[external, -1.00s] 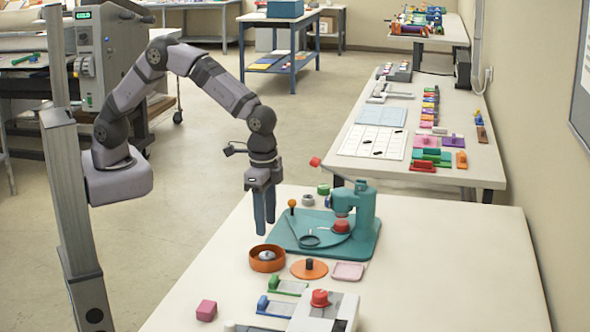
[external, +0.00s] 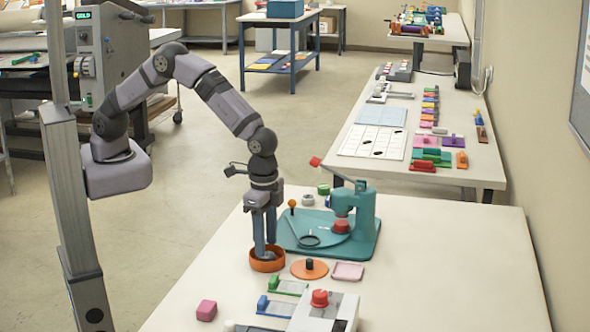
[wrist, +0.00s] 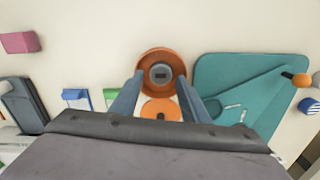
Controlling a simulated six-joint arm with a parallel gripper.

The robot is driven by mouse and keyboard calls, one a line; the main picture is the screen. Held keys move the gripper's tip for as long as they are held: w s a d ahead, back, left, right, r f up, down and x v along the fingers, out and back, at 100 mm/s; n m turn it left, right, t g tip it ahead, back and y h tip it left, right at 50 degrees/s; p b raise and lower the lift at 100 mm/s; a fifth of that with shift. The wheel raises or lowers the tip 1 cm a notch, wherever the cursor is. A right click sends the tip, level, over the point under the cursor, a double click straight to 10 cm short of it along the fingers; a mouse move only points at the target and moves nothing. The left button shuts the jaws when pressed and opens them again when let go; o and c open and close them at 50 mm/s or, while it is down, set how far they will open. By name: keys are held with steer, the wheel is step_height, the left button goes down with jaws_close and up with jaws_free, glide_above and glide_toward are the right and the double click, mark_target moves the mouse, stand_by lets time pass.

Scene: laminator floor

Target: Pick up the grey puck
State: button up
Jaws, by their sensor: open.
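The grey puck (wrist: 159,73) lies inside a round orange bowl (wrist: 147,60) in the wrist view. In the external view the same orange bowl (external: 267,266) stands on the white table, and the puck is mostly hidden behind my fingers. My gripper (external: 265,250) points down with its fingertips at the bowl's opening. In the wrist view my gripper (wrist: 158,88) is open, with one blue-grey finger on each side. The puck appears between and slightly beyond the fingertips. I cannot tell whether a finger touches it.
A teal press (external: 362,215) on a teal base stands right of the bowl. An orange disc with a dark knob (external: 309,267) and a pink tray (external: 347,271) lie close by. A pink block (external: 206,310) sits front left. The table's right side is clear.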

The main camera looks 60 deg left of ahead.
mark_target(267, 255)
steer(key=shift+w+f+p, duration=0.1)
steer(key=shift+f+p, duration=0.35)
steer(key=shift+f, duration=1.1)
steer(key=shift+c, duration=0.7)
steer(key=c, duration=0.7)
steer(key=shift+r, duration=0.1)
step_height(267, 255, up, 10)
steer(key=b, duration=0.3)
steer(key=shift+d, duration=0.1)
